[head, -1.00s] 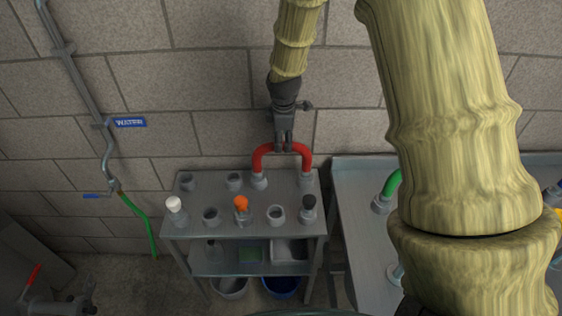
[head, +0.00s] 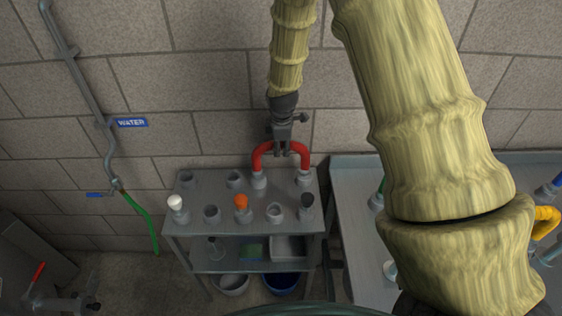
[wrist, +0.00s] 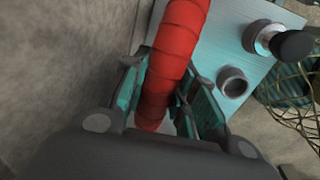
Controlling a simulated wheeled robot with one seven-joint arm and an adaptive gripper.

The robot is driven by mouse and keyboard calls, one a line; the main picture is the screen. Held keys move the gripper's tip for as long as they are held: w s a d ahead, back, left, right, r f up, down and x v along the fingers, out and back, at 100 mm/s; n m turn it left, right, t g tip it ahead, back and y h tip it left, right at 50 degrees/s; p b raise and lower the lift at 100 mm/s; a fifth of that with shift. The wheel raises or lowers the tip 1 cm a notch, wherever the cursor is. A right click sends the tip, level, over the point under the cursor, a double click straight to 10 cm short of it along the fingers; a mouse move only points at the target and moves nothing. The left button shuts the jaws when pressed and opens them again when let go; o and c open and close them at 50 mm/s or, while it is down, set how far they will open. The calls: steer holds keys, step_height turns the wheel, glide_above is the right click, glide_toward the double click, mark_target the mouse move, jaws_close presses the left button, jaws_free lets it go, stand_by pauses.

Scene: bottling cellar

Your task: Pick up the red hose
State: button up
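The red hose (head: 304,157) is a short arch whose two ends sit in grey sockets at the back right of the grey rack. My gripper (head: 281,152) is over the top of the arch and points down, in the head view. In the wrist view, the red hose (wrist: 170,55) runs between the two fingers of my gripper (wrist: 165,95), one on each side. The fingers look open around it, close to its sides; contact is not clear. The hose still stands in its sockets. The fingers hide the middle of the arch in the head view.
The rack (head: 232,218) has several sockets and bottles with white (head: 175,202), orange (head: 241,202) and black (head: 306,201) tops in front of the hose. The block wall (head: 215,90) is close behind. A metal table (head: 350,215) stands at right.

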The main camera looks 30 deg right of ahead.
steer(key=shift+c, duration=1.4)
steer(key=shift+r, duration=0.15)
steer(key=shift+r+b, duration=1.3)
steer(key=shift+r, duration=3.65)
